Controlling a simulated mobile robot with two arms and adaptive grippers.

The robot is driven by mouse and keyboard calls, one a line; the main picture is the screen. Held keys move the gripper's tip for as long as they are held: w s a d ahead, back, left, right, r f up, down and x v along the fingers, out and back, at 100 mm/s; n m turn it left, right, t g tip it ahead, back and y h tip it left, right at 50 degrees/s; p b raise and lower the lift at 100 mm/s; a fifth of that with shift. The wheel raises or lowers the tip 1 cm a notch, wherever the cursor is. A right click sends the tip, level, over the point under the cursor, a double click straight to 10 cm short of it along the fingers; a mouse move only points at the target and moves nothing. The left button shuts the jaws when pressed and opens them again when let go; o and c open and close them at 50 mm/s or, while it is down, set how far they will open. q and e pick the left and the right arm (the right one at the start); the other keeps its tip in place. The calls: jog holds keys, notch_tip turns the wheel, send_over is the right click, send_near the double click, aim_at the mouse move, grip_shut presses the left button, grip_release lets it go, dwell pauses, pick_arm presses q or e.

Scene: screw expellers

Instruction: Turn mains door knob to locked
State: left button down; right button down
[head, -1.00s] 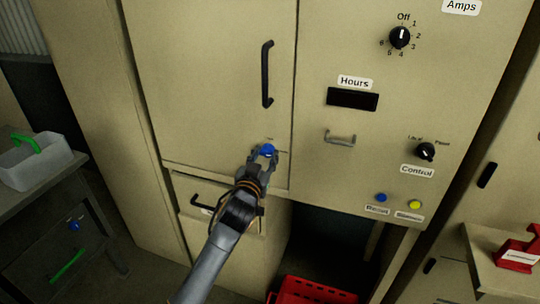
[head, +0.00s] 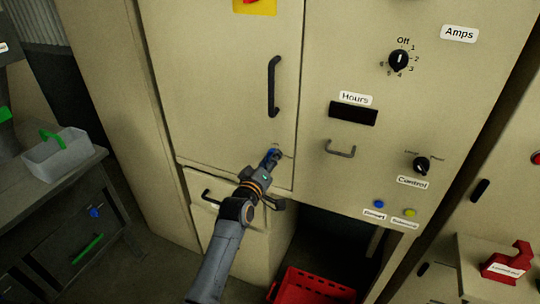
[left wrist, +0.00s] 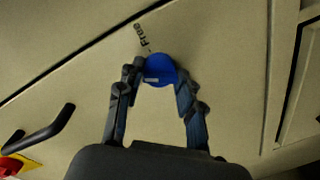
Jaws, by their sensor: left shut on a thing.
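The mains door (head: 220,95) is a beige cabinet door with a black vertical handle (head: 273,87), and it looks closed. Its blue round knob (left wrist: 160,70) sits near the lower right corner of the door. A "Free" mark shows beside the knob in the left wrist view; a locked mark cannot be made out. My left gripper (head: 272,156) is shut on the knob, with one finger on each side of it in the left wrist view. The gripper hides most of the knob in the head view. My right gripper is not in view.
The panel to the right carries an Amps dial (head: 398,61), a Control knob (head: 421,165) and a small handle (head: 340,149). A drawer with a black handle is below the door. A red crate (head: 310,286) is on the floor, and a grey bin (head: 58,155) stands at left.

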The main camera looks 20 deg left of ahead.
pick_arm(q)
jog(key=shift+r+n+h+p, duration=0.1)
jog(key=shift+n+h+p, duration=0.2)
jog(key=shift+n+p, duration=1.7)
jog(key=shift+n+b, duration=0.95)
jog(key=shift+n, duration=0.15)
jog(key=c, duration=0.9)
grip_release()
jog(key=shift+o, duration=0.2)
jog(key=s, duration=1.2)
jog(key=shift+a+r, duration=0.2)
jog(key=shift+r, duration=0.25)
